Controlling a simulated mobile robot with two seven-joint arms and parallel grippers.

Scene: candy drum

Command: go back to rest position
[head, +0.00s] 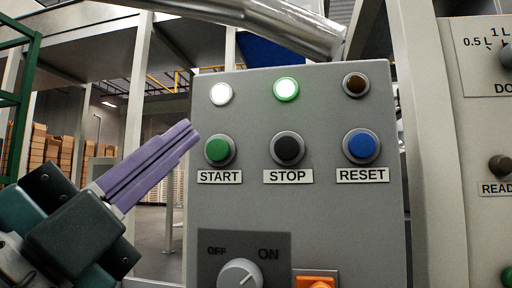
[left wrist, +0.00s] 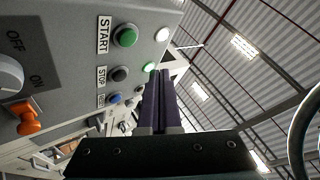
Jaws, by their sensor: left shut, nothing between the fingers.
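My left gripper (head: 190,133) comes in from the left in the head view, its purple fingers shut with nothing between them. Its tips show just left of the green START button (head: 217,150); whether they touch the panel cannot be told. The grey control panel (head: 300,210) also has a black STOP button (head: 287,149) and a blue RESET button (head: 361,146). The left and middle lamps above are lit; the right one is dark. In the left wrist view, the shut fingers (left wrist: 160,75) point up beside the panel. My right gripper is not in view.
An OFF/ON knob (head: 240,273) and an orange switch (head: 316,281) sit low on the panel. A second panel (head: 480,130) with a dial stands at the right. A metal pipe (head: 270,22) crosses above. A green rack (head: 15,100) stands at the far left.

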